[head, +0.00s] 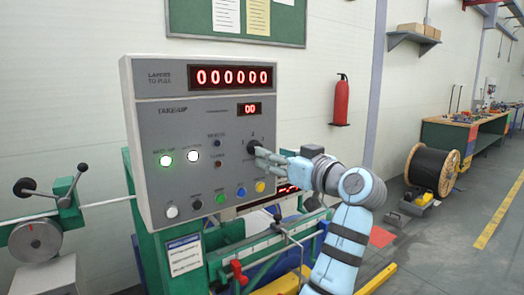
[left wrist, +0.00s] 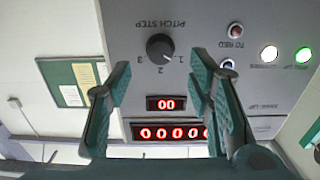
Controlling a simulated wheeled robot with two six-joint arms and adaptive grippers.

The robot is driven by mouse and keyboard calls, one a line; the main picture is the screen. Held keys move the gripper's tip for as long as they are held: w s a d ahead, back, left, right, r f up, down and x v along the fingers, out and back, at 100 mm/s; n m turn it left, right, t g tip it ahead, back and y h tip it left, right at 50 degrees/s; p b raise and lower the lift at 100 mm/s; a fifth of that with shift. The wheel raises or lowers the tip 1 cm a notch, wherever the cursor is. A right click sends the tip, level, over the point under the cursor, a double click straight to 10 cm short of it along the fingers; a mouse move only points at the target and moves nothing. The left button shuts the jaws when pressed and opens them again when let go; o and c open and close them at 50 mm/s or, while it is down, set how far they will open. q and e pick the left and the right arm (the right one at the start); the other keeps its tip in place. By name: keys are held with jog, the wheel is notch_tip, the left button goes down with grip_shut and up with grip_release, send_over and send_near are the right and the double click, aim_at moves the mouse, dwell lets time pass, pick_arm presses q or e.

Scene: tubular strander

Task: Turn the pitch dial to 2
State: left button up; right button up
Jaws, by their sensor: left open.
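The pitch dial is a black round knob (left wrist: 160,47) on the grey panel, with the marks 1, 2 and 3 and the words PITCH STEP, upside down in the left wrist view. Its pointer appears to face the 1, though the mark is small. In the head view the dial (head: 253,146) is partly covered by my left gripper (head: 262,155), which faces the panel. In the left wrist view the left gripper (left wrist: 158,56) is open, its fingers either side of the dial, apparently not touching it. My right gripper is not in view.
The control box (head: 165,125) also carries lit white and green buttons, a lower row of coloured buttons (head: 220,198) and red number displays (head: 232,77). A green-framed machine (head: 270,250) stands below. A cable reel (head: 432,170) and a workbench stand at the right.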

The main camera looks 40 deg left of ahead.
pick_arm(q)
jog(key=x, duration=0.6)
grip_shut()
